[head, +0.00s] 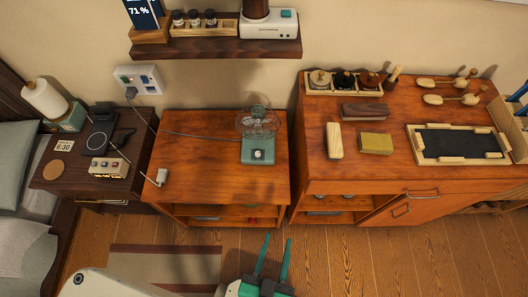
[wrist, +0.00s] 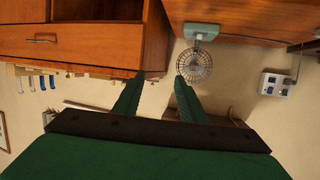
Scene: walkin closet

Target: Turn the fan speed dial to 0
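A small teal desk fan (head: 258,135) with a round wire cage stands at the back right of the middle wooden cabinet top. Its speed dial (head: 258,154) is a pale round knob on the front of the base; its setting is too small to read. In the wrist view the fan (wrist: 194,65) appears upside down, beyond the fingertips. My gripper (head: 273,258) is in front of and below the cabinet, apart from the fan. Its two green fingers are spread with nothing between them; they also show in the wrist view (wrist: 156,97).
The middle cabinet top (head: 200,180) is mostly clear, with a cable and white plug (head: 162,176) at its left. A dark nightstand (head: 60,175) stands left, a larger cabinet (head: 315,175) right. A shelf (head: 215,48) hangs above the fan.

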